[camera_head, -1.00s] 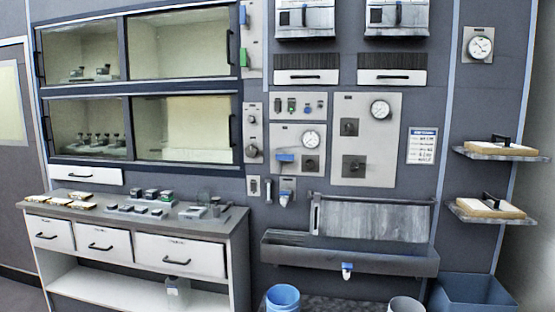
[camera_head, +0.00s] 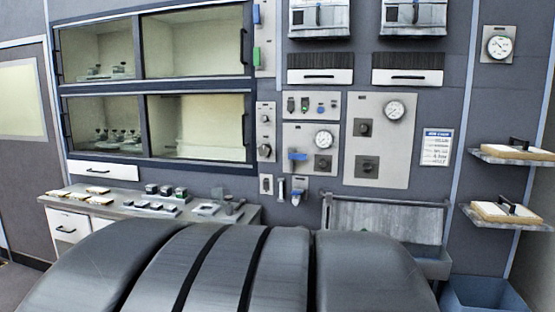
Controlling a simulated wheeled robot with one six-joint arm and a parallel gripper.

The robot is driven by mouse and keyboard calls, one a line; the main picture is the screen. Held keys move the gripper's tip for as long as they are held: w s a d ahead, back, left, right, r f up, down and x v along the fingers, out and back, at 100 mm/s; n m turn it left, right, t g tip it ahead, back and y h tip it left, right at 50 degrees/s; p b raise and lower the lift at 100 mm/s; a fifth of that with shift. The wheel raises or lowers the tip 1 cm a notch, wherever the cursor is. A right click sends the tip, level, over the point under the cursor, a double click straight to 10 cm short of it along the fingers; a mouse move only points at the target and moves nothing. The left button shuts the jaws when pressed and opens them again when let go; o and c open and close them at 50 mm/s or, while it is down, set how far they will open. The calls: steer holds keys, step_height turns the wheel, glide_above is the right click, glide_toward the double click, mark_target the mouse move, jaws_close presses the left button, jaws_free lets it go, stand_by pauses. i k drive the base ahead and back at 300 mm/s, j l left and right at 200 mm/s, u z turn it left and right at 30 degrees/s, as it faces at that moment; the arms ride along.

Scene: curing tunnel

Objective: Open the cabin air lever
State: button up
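Labels are too small to read, so I cannot tell which one is the cabin air lever. My gripper is not in view.
A bench (camera_head: 150,205) with small blocks stands at left below glass-fronted cabinets (camera_head: 195,42). Two shelves (camera_head: 512,154) jut out at right above a blue bin (camera_head: 483,295).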

mark_target(290, 156)
steer(key=i+l+u, duration=0.15)
steer(key=i+u, duration=0.15)
steer(key=u, duration=0.15)
steer(key=i+l+u, duration=0.2)
steer(key=u, duration=0.25)
steer(key=i+l, duration=0.25)
steer(key=i+l+u, duration=0.15)
steer(key=i+l, duration=0.15)
steer(key=l, duration=0.15)
steer(key=i+l, duration=0.25)
steer(key=l, duration=0.15)
steer(key=i+l+u, duration=0.1)
steer(key=i+l, duration=0.15)
steer(key=l, duration=0.15)
